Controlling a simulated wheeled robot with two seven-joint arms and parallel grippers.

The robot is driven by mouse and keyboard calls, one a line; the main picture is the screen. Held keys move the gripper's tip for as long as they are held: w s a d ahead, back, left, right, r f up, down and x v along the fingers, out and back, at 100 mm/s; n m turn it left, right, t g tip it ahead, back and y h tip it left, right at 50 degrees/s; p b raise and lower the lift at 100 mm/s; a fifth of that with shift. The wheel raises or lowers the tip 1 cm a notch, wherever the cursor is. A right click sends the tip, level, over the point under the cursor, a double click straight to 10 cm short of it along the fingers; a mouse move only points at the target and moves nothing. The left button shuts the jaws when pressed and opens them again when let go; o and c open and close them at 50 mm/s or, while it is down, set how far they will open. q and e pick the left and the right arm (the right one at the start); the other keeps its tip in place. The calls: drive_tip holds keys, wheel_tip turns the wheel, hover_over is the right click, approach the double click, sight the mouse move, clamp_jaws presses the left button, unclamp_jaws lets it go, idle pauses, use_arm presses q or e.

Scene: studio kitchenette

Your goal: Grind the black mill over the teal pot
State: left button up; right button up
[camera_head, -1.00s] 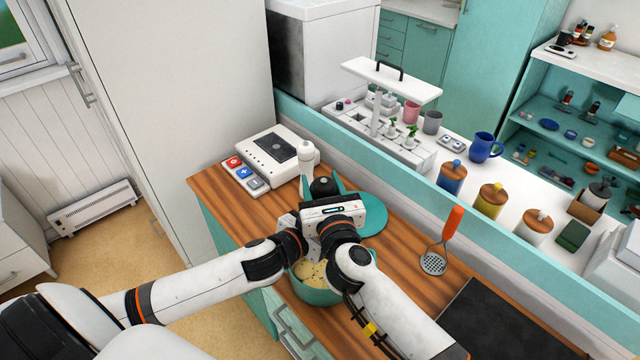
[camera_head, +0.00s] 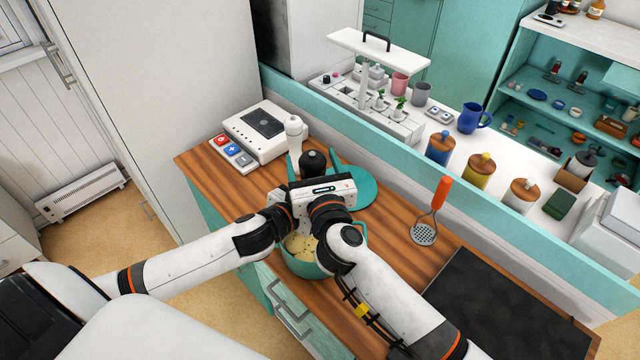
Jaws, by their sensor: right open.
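The black mill (camera_head: 314,160) stands on the wooden counter behind my grippers; only its upper part shows. The teal pot (camera_head: 302,268) is on the counter's near side with pale, speckled food inside. My arms and grippers cover part of its rim. My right gripper (camera_head: 322,188) is above and beyond the pot, close in front of the black mill; it is open, its fingers mostly hidden by its own body. I cannot tell whether it touches the mill. My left gripper (camera_head: 284,202) is beside it on the left, its fingers hidden.
A white mill (camera_head: 294,132) stands behind the black one. A teal round piece (camera_head: 362,186) lies to the right. A white appliance (camera_head: 258,130) sits at back left. An orange-handled masher (camera_head: 436,205) and dark hob (camera_head: 500,300) are right. A teal ledge (camera_head: 420,150) bounds the counter's back.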

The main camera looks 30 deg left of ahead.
drive_tip(key=v, duration=1)
drive_tip(key=shift+s, duration=0.15)
drive_tip(key=shift+d, duration=0.15)
drive_tip(key=w+a+n+g+y, duration=0.1)
drive_tip(key=w+a+g, duration=0.1)
drive_tip(key=w, duration=0.1)
drive_tip(key=w+a+n+g+y, duration=0.1)
drive_tip(key=w+a+n+y, duration=0.1)
drive_tip(key=a, duration=0.1)
drive_tip(key=w+a+n+g+y, duration=0.1)
drive_tip(key=w+a+g, duration=0.1)
drive_tip(key=w+a, duration=0.1)
drive_tip(key=shift+w+a+g, duration=0.1)
drive_tip(key=shift+w+g, duration=0.2)
idle(0.3)
drive_tip(key=c, duration=1)
